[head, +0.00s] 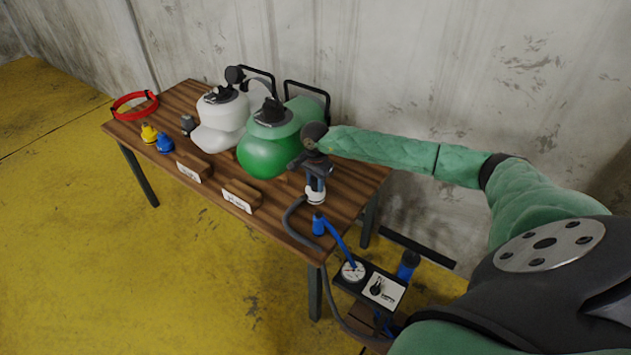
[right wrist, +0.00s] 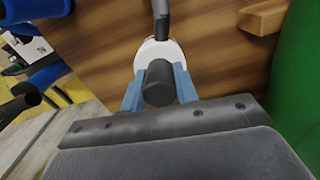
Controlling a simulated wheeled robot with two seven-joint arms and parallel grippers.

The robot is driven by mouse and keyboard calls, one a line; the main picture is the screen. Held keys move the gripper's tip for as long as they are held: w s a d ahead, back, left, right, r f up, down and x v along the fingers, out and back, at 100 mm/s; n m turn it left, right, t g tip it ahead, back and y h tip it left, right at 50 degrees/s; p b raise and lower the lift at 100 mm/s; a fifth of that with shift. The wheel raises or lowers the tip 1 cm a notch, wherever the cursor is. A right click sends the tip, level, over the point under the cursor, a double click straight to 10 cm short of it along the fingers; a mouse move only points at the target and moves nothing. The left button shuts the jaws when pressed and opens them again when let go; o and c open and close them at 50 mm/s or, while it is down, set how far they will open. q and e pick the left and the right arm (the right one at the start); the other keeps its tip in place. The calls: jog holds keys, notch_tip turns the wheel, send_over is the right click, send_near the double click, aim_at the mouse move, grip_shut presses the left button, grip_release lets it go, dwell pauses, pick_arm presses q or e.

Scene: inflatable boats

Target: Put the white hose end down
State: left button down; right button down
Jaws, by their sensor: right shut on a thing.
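The white hose end (head: 315,196) is at the right end of the wooden table, with a grey hose (head: 291,213) running from it. My right gripper (head: 316,184) is above it and shut on it. In the right wrist view, the blue fingertips (right wrist: 158,88) close on either side of a dark round part, with the white rim of the hose end (right wrist: 150,50) just beyond against the wood. Whether the hose end touches the tabletop is hard to tell. My left gripper is not in view.
A green inflatable boat (head: 264,155) and a white one (head: 214,130) stand left of my gripper. Yellow (head: 149,133) and blue (head: 164,143) fittings and a red ring (head: 134,105) lie at left. A blue hose end (head: 319,225) is near the edge, above a gauge (head: 353,271).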

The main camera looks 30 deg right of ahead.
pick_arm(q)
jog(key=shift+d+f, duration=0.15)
pick_arm(e)
jog(key=c, duration=1.1)
grip_release()
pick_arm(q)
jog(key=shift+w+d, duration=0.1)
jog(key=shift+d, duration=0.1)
pick_arm(e)
jog(key=shift+r, duration=0.1)
